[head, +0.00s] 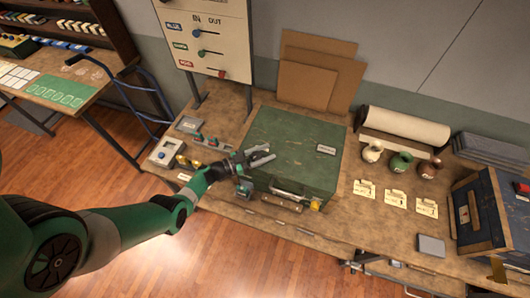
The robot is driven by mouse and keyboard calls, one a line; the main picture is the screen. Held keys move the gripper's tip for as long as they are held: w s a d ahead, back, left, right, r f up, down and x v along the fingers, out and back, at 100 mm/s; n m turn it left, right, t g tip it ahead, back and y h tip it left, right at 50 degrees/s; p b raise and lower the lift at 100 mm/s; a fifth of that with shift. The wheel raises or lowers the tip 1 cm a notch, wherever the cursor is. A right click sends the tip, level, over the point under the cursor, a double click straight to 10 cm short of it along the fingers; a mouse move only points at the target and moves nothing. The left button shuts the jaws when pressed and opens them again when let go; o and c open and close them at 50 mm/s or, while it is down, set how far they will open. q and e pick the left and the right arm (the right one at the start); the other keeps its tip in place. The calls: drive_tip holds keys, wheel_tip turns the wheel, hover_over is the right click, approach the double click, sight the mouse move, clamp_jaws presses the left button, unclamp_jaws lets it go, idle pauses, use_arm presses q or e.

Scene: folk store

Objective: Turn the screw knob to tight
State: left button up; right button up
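No part in view can be surely told as the screw knob. Small brass-coloured round parts (183,160) sit on the bench left of my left gripper, beside a grey-white device with a dial (166,152). Metal clamp-like hardware (352,264) shows under the bench's front edge, too small to read. My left gripper (270,153) is over the left part of a green case (293,140). Its two fingers are apart with nothing seen between them. Whether it touches the case I cannot tell. My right gripper is out of view.
The wooden bench (345,215) also bears three small jars (401,163), paper tags (396,198) and a dark blue box (480,218) at right. A lever panel (205,35) stands behind. The case's handle and a yellow part (315,205) face the front edge.

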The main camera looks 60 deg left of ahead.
use_arm(q)
drive_tip(key=o, duration=0.5)
drive_tip(key=shift+c, duration=0.2)
drive_tip(key=s+p, duration=0.2)
drive_tip(key=s, duration=0.9)
drive_tip(key=shift+s+a, duration=0.15)
drive_tip(key=shift+s, duration=0.2)
